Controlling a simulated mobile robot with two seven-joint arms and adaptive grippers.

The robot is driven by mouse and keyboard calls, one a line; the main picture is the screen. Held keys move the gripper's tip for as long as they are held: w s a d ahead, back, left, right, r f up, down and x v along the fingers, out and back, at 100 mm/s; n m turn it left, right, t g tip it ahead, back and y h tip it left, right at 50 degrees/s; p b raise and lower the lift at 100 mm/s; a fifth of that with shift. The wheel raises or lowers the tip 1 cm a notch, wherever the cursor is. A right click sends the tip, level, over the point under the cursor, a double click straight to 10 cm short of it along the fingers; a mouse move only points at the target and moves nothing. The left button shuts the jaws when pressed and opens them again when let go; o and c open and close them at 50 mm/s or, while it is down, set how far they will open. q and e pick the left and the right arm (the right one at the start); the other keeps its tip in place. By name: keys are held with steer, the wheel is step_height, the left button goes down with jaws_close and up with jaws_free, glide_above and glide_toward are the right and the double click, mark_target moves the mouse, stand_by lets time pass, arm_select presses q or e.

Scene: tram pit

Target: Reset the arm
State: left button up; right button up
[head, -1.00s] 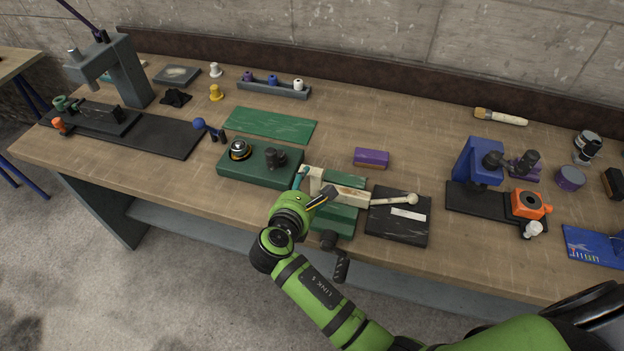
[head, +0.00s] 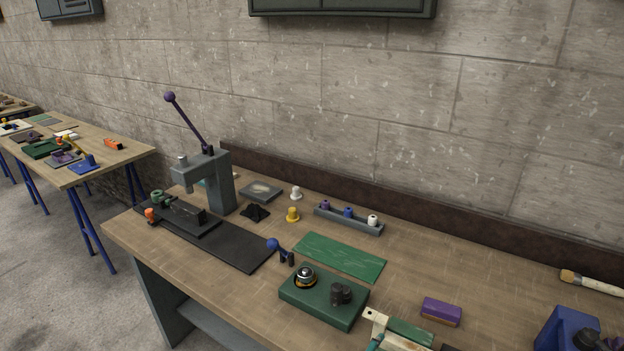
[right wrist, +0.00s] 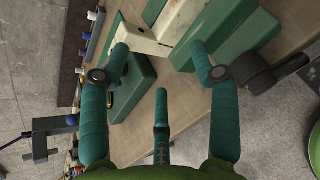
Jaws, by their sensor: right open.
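The cream-coloured arm piece (head: 392,334) is cut off by the lower edge of the head view, beside a green block. In the right wrist view a cream piece (right wrist: 143,40) lies ahead of the fingers, by green blocks. My right gripper (right wrist: 159,56) is open, its teal fingers spread on either side of the cream piece, with a third finger below. I cannot tell whether any finger touches it. Only a teal fingertip of it (head: 375,343) shows in the head view. My left gripper is out of view.
A green box (head: 322,302) with a domed button and dark knobs stands near the bench's front edge. A purple block (head: 441,311), a green mat (head: 340,257), a grey press (head: 216,180) and a spool rack (head: 348,217) are on the bench. Another table (head: 75,150) stands at left.

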steer(key=s+d+f+m+g+y, duration=0.1)
steer(key=s+f+m, duration=0.1)
steer(key=s+m, duration=0.1)
steer(key=s+d+f+m+g, duration=0.1)
steer(key=s+d+f+m, duration=0.1)
steer(key=s+m, duration=0.1)
steer(key=s+d+f+m+g+y, duration=0.1)
steer(key=s+d+f+m+g, duration=0.1)
steer(key=s+m, duration=0.2)
steer(key=shift+d+y, duration=0.15)
steer(key=shift+y, duration=0.15)
steer(key=s+r+m+g+y, duration=0.15)
steer(key=s+m+y, duration=0.35)
steer(key=s+m, duration=0.65)
step_height(320, 180, down, 27)
steer(key=s+g+b, duration=0.2)
steer(key=s+b, duration=0.1)
steer(key=b, duration=0.1)
steer(key=s+d+f+g+b, duration=0.1)
steer(key=s+d+f+b, duration=0.2)
steer(key=s+f, duration=1.2)
step_height(320, 180, down, 3)
steer(key=shift+s+f+b, duration=0.15)
steer(key=shift+s+b, duration=0.1)
steer(key=shift+b, duration=0.3)
steer(key=shift+g, duration=0.25)
